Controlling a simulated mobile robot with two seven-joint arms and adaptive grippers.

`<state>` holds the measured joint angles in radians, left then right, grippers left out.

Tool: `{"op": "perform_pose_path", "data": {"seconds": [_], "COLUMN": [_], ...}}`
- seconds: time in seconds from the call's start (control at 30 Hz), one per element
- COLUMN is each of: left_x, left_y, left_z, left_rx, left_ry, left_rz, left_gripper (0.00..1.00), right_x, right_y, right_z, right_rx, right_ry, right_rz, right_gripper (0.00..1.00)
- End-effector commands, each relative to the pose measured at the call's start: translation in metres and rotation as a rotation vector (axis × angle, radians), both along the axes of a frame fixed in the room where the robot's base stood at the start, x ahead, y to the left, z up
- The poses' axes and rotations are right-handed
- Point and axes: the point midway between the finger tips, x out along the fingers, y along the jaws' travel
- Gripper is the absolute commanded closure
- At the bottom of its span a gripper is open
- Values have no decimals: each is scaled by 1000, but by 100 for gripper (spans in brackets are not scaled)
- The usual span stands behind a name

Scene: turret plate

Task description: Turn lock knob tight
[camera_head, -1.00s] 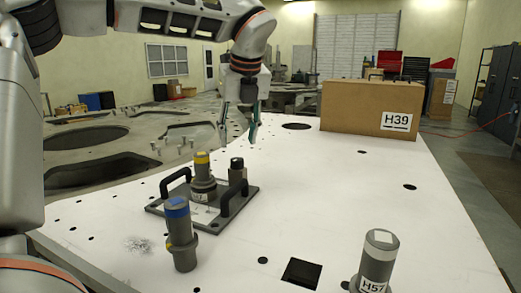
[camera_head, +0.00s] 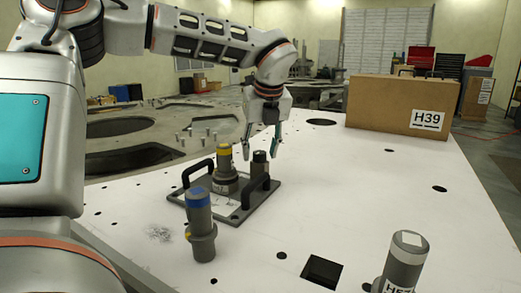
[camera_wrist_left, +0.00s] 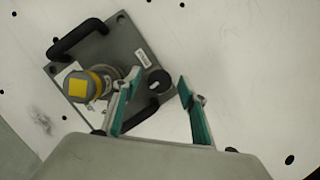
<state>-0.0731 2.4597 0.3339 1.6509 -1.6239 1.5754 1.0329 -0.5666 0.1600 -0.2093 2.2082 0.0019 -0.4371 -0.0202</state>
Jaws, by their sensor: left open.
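The lock knob (camera_head: 260,162), a short dark cylinder, stands upright at the right end of the grey turret plate (camera_head: 234,217). In the left wrist view the knob (camera_wrist_left: 158,82) has a dark round top. My left gripper (camera_head: 260,150) is open and points down just over the knob. In the wrist view its teal-padded fingertips lie either side of the knob; I cannot tell whether they touch it. A yellow-topped cylinder (camera_head: 224,172) stands on the plate beside the knob, between two black handles (camera_head: 198,171). My right gripper is out of view.
A blue-topped cylinder (camera_head: 200,222) stands in front of the plate. A grey-topped cylinder marked H57 (camera_head: 405,258) is at the front right. A cardboard box marked H39 (camera_head: 395,104) sits at the back right. The white table's right side is mostly clear, with some holes.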

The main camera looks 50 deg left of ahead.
Motion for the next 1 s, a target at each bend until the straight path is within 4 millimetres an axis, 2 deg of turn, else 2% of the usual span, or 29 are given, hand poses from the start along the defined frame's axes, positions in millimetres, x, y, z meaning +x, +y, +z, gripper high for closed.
{"op": "perform_pose_path", "data": {"seconds": [0.07, 0.1, 0.23, 0.67, 1.0], "left_x": [0, 0, 0, 0, -2], "left_y": [0, 0, 0, 0, 2], "left_z": [0, 0, 0, 0, 0], "left_rx": [0, 0, 0, -1, -1], "left_ry": [0, 0, 0, 0, -2], "left_rz": [0, 0, 0, -53, -297], "left_gripper": [58, 63, 96, 96, 96], "right_x": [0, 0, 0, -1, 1], "right_y": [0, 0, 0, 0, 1], "right_z": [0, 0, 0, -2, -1], "right_rx": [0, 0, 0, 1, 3], "right_ry": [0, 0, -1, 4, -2], "right_rz": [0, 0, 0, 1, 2], "right_gripper": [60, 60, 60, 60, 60]}}
